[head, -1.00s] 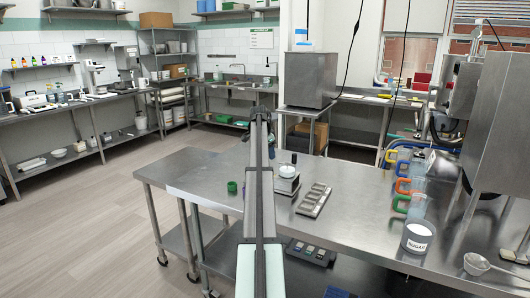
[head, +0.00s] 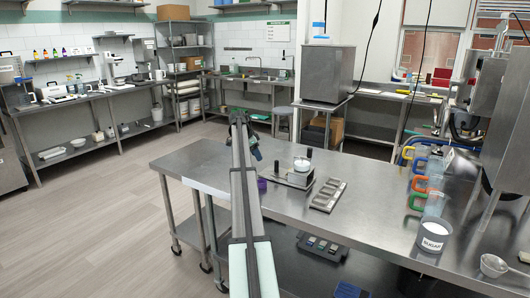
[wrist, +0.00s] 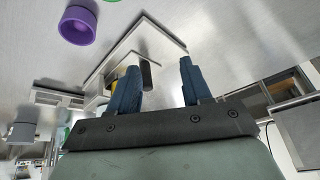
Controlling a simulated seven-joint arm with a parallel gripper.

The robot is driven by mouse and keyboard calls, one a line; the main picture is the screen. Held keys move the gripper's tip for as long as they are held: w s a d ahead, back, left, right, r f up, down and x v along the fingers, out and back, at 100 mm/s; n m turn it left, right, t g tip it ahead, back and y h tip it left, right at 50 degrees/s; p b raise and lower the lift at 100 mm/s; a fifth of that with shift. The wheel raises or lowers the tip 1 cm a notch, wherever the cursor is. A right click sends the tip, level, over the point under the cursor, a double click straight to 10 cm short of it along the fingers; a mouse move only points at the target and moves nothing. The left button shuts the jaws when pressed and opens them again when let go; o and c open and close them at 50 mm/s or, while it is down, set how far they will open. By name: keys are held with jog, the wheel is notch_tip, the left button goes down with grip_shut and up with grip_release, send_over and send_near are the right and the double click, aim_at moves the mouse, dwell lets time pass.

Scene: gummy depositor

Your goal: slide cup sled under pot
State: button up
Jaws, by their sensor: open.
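I cannot tell for sure which vessel is the pot. My gripper (head: 258,153) is above the table, left of the plate; its blue fingers are partly hidden by my arm. A purple cup (head: 262,186) is near the plate.
A metal mould tray (head: 328,195) lies right of the plate. Coloured-handled jugs (head: 434,203), a sugar tub (head: 433,237) and a ladle (head: 494,265) stand farther right, near large steel machinery (head: 505,125). The front middle of the table is clear.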

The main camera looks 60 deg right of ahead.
jog(key=shift+n, duration=0.8)
jog(key=w+a+f, duration=0.1)
jog(key=w+a, duration=0.1)
jog(key=w, duration=0.1)
jog(key=w+a+f, duration=0.1)
jog(key=w+a, duration=0.2)
jog(key=w, duration=0.1)
jog(key=w+a+f, duration=0.1)
jog(key=w+a, duration=0.2)
jog(key=w, duration=0.1)
jog(key=shift+w+f, duration=0.1)
jog(key=shift+f, duration=0.25)
jog(key=shift+w+a, duration=0.65)
jog(key=shift+s+d, duration=0.1)
jog(key=s+d+r+m, duration=0.1)
jog(key=s+d+r, duration=0.3)
jog(key=s+d, duration=0.45)
jog(key=m+g+y, duration=0.1)
jog(key=m, duration=0.2)
send_near(276, 161)
jog(key=x, duration=1.2)
jog(key=shift+s+d+f, duration=0.1)
jog(key=shift+d, duration=0.05)
grip_shut()
